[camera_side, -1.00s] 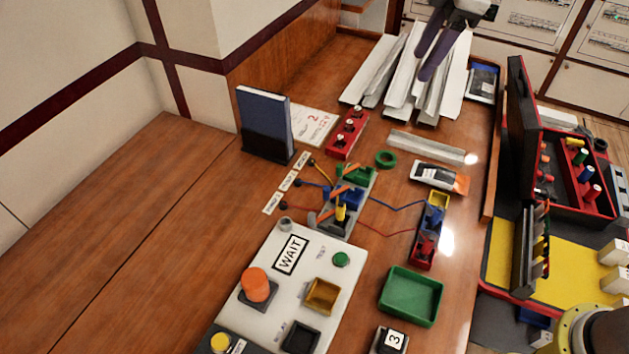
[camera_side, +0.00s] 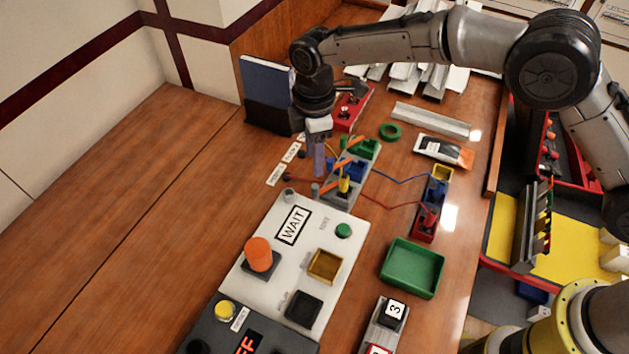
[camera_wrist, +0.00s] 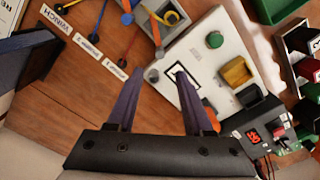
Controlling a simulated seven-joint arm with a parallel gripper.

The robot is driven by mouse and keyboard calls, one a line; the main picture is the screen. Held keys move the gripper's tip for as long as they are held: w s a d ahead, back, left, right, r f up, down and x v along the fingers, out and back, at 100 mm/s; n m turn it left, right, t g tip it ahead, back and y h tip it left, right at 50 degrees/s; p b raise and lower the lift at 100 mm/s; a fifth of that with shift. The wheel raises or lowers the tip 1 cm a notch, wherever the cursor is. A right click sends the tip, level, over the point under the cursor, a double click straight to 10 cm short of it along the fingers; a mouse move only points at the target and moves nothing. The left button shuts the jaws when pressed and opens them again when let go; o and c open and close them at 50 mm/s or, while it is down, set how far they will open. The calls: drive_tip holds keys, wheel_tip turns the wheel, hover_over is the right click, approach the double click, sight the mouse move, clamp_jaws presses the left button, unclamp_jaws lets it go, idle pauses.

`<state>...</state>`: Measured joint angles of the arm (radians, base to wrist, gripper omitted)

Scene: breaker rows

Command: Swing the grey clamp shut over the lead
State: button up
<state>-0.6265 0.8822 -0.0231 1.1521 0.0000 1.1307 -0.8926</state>
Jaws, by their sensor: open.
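A grey terminal block (camera_side: 338,192) with green, blue and yellow parts and orange levers stands on the bench behind the white panel. A short grey upright piece (camera_side: 315,190), perhaps the grey clamp, stands at its left side; I cannot tell its exact position. A red lead (camera_side: 388,205) runs from the block's right side to a coloured connector block. My gripper (camera_side: 318,172) points down just left of the terminal block, partly in front of the leads. In the wrist view my gripper (camera_wrist: 157,74) is open and empty, with the terminal block (camera_wrist: 172,18) at the top, partly cut off.
The white WAIT panel (camera_side: 270,262) with an orange button lies in front. A blue binder (camera_side: 266,85) stands at the left behind my gripper. A green tray (camera_side: 411,268) is at the right. The bench at left is clear.

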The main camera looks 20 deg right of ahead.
sight(315, 186)
wheel_tip(315, 186, down, 9)
drive_tip(key=shift+f, duration=0.2)
idle(0.3)
clamp_jaws()
